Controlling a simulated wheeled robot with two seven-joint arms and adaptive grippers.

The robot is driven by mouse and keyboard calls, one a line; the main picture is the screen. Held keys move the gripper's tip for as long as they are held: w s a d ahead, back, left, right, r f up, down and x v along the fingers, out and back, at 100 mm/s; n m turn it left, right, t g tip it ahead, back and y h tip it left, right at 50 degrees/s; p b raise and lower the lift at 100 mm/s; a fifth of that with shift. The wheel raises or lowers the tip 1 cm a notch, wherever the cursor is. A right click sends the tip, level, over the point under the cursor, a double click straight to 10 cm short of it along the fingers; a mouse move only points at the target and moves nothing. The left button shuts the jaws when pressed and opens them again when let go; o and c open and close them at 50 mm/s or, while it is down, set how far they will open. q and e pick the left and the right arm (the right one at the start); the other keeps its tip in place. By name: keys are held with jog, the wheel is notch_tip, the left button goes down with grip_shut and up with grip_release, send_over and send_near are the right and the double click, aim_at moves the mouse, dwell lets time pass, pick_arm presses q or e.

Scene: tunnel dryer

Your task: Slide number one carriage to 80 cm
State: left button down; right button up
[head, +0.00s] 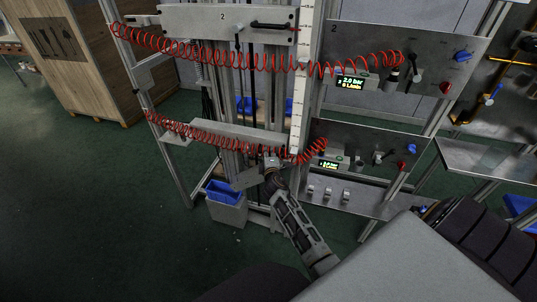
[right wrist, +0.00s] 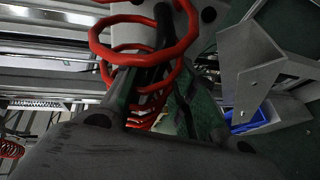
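The lower carriage (head: 232,134), which I take to be number one, is a grey plate across the vertical rails; its number is not readable. A white vertical scale (head: 301,75) stands beside it; its marks are too small to read. My right gripper (head: 271,165) is at the right end of this carriage, where its handle is hidden. In the right wrist view, dark fingers (right wrist: 155,100) lie close around or beside a dark bar, with a red coiled hose (right wrist: 133,45) in front. Whether they grip it is unclear. My left gripper is not in view.
The upper carriage (head: 190,22), marked 2, has a black lever (head: 270,26). Two panels with displays stand at right, the upper (head: 420,55) reading 2.0 bar. A blue bin (head: 221,190) stands below the lower carriage. A wooden crate (head: 85,50) is at left; green floor is clear.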

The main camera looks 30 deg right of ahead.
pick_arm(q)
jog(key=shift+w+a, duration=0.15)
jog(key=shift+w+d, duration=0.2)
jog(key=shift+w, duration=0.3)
pick_arm(e)
jog(key=shift+s, duration=0.1)
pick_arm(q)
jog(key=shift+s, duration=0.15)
pick_arm(e)
jog(key=v, duration=1.1)
jog(key=shift+s+a, duration=0.2)
jog(key=shift+s, duration=0.15)
dwell(0.3)
